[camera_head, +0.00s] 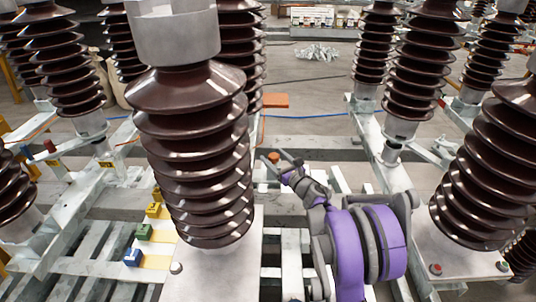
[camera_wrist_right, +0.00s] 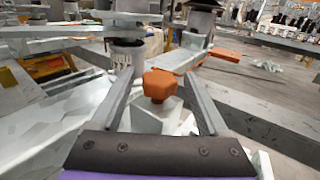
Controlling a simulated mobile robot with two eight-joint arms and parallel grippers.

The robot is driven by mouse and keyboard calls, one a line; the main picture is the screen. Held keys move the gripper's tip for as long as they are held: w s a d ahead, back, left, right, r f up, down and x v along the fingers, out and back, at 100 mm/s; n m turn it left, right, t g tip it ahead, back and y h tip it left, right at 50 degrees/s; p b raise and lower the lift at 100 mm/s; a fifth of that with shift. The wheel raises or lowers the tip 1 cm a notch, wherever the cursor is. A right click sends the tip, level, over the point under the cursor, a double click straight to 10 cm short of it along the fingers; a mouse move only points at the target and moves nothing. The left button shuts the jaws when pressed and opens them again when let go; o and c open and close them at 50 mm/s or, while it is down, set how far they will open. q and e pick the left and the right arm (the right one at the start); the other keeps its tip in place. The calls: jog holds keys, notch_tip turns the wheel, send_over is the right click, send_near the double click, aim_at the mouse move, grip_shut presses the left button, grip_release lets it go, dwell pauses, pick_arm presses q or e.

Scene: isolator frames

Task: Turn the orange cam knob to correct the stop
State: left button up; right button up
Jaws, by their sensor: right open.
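The orange cam knob (camera_wrist_right: 160,85) is a block-shaped knob on a pale metal mount. In the right wrist view it sits between the two fingers of my right gripper (camera_wrist_right: 158,74), with a visible gap on each side. In the head view the orange knob (camera_head: 273,157) shows small beside the fingers of my right gripper (camera_head: 279,160), behind the big brown insulator. My right gripper is open and holds nothing. Contact with the knob does not show. I cannot make out the stop. My left gripper is not in view.
A large ribbed brown insulator (camera_head: 195,150) stands just left of my right arm, and another insulator (camera_head: 490,170) stands to the right. Metal frame beams run around the knob. A flat orange piece (camera_head: 274,100) lies behind. Blue, green and yellow blocks (camera_head: 144,232) sit at lower left.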

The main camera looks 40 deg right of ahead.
aim_at(271, 154)
jog(key=shift+w+d, duration=0.15)
jog(key=shift+w, duration=1.5)
grip_shut()
